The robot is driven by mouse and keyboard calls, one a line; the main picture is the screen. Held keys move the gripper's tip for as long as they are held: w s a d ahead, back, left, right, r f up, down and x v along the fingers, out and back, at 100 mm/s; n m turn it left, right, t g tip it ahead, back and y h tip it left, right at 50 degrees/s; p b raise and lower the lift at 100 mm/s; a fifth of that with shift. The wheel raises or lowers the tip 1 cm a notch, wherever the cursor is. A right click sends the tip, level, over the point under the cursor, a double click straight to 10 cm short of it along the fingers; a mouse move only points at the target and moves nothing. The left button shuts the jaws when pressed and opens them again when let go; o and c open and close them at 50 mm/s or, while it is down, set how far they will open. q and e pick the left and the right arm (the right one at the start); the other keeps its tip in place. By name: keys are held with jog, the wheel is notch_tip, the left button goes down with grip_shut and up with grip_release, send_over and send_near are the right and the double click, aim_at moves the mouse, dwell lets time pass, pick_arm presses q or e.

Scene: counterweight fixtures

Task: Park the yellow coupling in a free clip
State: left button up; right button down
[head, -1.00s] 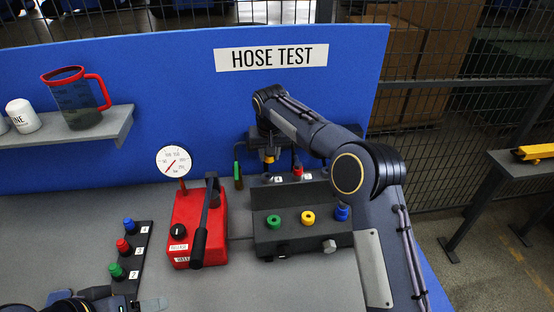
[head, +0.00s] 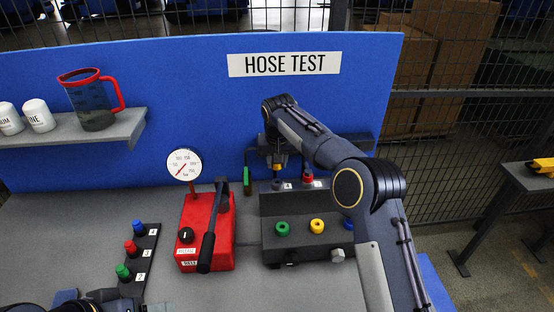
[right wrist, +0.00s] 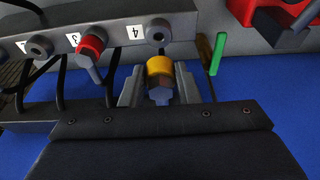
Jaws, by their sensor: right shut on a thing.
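The yellow coupling (right wrist: 160,68) is between the fingers of my right gripper (right wrist: 160,88), which is shut on it. The rear clip rack (right wrist: 115,30) has numbered clips. The red coupling (right wrist: 92,42) sits in one near label 3. The clip near label 4 (right wrist: 158,32) looks empty, just beyond the yellow coupling; I cannot tell whether they touch. Another clip (right wrist: 40,45) also looks empty. My left gripper (head: 150,307) is cut off at the bottom edge.
A grey block (head: 292,246) with green and yellow ports stands in front of the rack. A red pump (head: 205,232) with gauge and lever is to its left. A small rack (head: 140,258) holds blue, red and green pieces. A shelf (head: 120,130) with a jug is upper left.

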aim_at(277, 184)
jog(key=shift+f, duration=0.2)
dwell(0.4)
jog(key=shift+s+b+x, duration=0.15)
jog(key=shift+b+x, duration=0.3)
jog(key=shift+x, duration=0.25)
jog(key=shift+s+b+x, duration=0.2)
jog(key=shift+b+x, duration=0.25)
jog(key=shift+x, duration=0.2)
jog(key=shift+f, duration=0.3)
jog(key=shift+f+b, duration=0.3)
jog(key=shift+f, duration=0.3)
jog(key=shift+f+b, duration=0.35)
jog(key=shift+f, duration=0.3)
jog(key=shift+f, duration=0.25)
